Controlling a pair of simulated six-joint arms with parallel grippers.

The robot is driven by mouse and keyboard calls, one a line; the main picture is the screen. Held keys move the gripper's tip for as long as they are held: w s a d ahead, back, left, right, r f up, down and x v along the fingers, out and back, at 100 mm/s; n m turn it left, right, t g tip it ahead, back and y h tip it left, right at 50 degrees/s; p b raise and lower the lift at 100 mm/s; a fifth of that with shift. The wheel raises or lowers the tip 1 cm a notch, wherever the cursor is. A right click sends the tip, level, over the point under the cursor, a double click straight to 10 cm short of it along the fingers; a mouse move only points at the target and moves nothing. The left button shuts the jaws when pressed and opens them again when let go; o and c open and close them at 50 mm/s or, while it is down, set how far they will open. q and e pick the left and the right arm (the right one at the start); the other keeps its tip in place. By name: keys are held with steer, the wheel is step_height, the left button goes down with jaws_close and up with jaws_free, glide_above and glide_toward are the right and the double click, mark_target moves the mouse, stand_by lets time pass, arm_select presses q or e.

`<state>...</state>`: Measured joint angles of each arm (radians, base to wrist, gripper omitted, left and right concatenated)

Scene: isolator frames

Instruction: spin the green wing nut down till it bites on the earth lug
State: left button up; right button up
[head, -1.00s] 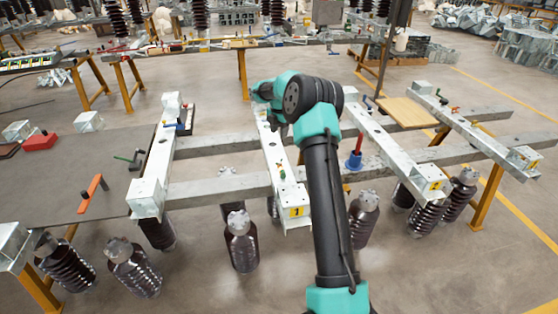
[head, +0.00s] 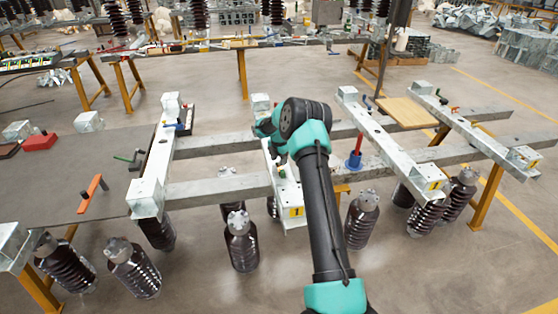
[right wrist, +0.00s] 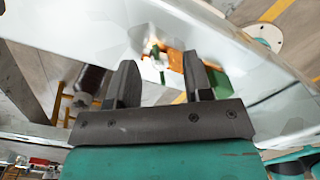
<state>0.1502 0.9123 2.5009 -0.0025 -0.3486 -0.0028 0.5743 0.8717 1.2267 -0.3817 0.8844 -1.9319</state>
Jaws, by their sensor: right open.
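A small green part (head: 281,173), which looks like the wing nut, sits on the front part of the white beam with the yellow "1" plate (head: 296,211). The earth lug cannot be told apart clearly in the head view. My right gripper (head: 279,156) is over this beam just behind the green part, mostly hidden by its own wrist. In the right wrist view the jaws (right wrist: 159,62) are open and empty. Beyond them show a small green and white part (right wrist: 155,50), an orange-brown patch (right wrist: 178,62) and a darker green piece (right wrist: 218,82) beside the right finger.
Other white beams stand left (head: 158,160) and right (head: 385,135) on grey cross rails (head: 215,188). Brown insulators (head: 241,243) stand below.

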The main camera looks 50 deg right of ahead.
steer(key=shift+f, duration=0.2)
jaws_close()
stand_by(0.4)
steer(key=shift+m, duration=0.4)
